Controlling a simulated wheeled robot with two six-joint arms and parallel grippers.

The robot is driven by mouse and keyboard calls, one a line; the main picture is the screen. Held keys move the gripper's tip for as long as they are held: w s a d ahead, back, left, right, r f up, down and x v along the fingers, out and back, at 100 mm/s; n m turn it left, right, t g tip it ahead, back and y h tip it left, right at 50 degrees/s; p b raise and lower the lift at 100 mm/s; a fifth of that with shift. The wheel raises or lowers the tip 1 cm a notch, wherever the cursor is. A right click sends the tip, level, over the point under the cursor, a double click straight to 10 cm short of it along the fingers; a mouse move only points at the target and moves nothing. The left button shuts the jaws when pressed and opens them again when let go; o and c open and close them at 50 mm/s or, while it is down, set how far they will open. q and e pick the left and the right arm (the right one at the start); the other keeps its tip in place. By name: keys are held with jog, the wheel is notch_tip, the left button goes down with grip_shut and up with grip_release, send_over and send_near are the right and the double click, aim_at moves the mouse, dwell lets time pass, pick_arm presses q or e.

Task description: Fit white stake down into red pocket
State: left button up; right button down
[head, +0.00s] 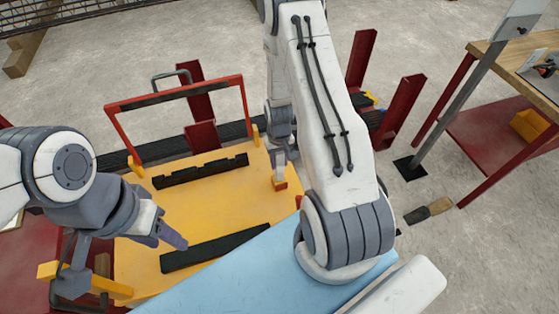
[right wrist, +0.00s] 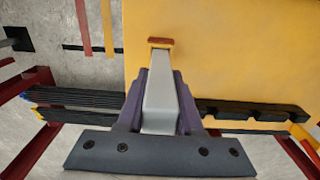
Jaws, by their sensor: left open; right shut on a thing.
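The white stake (right wrist: 160,108) is between the purple fingers of my right gripper (right wrist: 160,74), which is shut on it. In the right wrist view the stake runs away from the gripper toward a small orange-red piece (right wrist: 160,42) at the edge of the yellow deck. This piece seems to be the red pocket. In the head view it shows at the deck's right edge (head: 280,185), below my right gripper. I cannot tell whether the stake's far end is inside it or above it. My left gripper (head: 172,236) is open and empty over the yellow deck.
The yellow deck (head: 215,205) carries two black notched bars (head: 200,171) and a red frame (head: 110,120) at its far side. A blue surface (head: 225,275) lies in front. Red posts (head: 360,60) and a workbench (head: 490,130) stand to the right. A brush (head: 428,211) lies on the floor.

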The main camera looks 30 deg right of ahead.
jog(key=shift+c, duration=2.4)
grip_release()
notch_tip(320, 180, up, 11)
jog(key=shift+f, duration=0.2)
